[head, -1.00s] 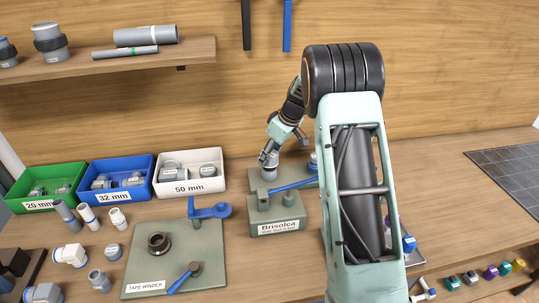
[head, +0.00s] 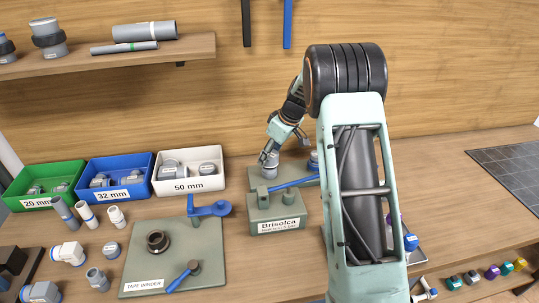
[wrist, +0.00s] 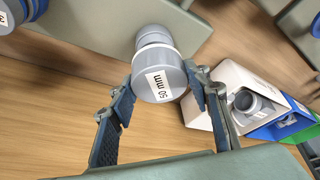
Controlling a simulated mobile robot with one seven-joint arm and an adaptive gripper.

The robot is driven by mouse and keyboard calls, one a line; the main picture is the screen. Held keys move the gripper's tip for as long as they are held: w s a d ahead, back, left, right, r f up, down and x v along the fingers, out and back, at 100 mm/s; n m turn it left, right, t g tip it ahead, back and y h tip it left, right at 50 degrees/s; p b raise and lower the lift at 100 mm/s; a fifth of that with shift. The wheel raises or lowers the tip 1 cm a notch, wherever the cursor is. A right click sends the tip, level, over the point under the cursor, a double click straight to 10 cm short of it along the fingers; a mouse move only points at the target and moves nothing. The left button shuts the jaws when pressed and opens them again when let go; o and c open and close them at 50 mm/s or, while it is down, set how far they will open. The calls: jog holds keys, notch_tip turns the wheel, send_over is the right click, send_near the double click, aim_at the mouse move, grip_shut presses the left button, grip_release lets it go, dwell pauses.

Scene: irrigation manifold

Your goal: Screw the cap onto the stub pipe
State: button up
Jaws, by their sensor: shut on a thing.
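The grey cap (wrist: 160,82), labelled "50 mm", sits between the fingertips of my gripper (wrist: 163,84) in the wrist view. My gripper is shut on it. The grey stub pipe (wrist: 152,36) shows just beyond the cap, in line with it. The cap appears to be at the pipe's end; how far it is threaded I cannot tell. In the head view my gripper (head: 269,155) is low over the green-grey fixture plate at the back, and the cap and stub are small and partly covered there.
A green block labelled "Brisolca" (head: 277,215) with a blue lever stands just in front. The tape winder board (head: 150,272) lies front left. Green (head: 45,187), blue (head: 118,181) and white (head: 188,171) bins stand to the left. Loose fittings lie on the left bench.

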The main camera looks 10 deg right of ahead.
jog(key=shift+f+b, duration=1.5)
jog(key=shift+b, duration=0.3)
dwell(0.8)
jog(key=o, duration=0.4)
jog(key=shift+r, duration=0.1)
jog(key=c, duration=0.5)
jog(key=shift+a+m+h, duration=0.1)
jog(key=shift+m+h, duration=0.3)
jog(key=shift+m, duration=0.6)
jog(key=shift+c, duration=0.2)
jog(key=shift+m+t+h, duration=0.4)
jog(key=shift+m+t, duration=0.1)
jog(key=shift+m, duration=0.8)
jog(key=shift+r+m+h+p, duration=0.15)
jog(key=shift+m+h+p, duration=0.15)
jog(key=shift+m+p, duration=0.45)
jog(key=shift+w+m+h+p, duration=0.1)
jog(key=shift+m+h+p, duration=0.6)
jog(key=shift+m, duration=0.75)
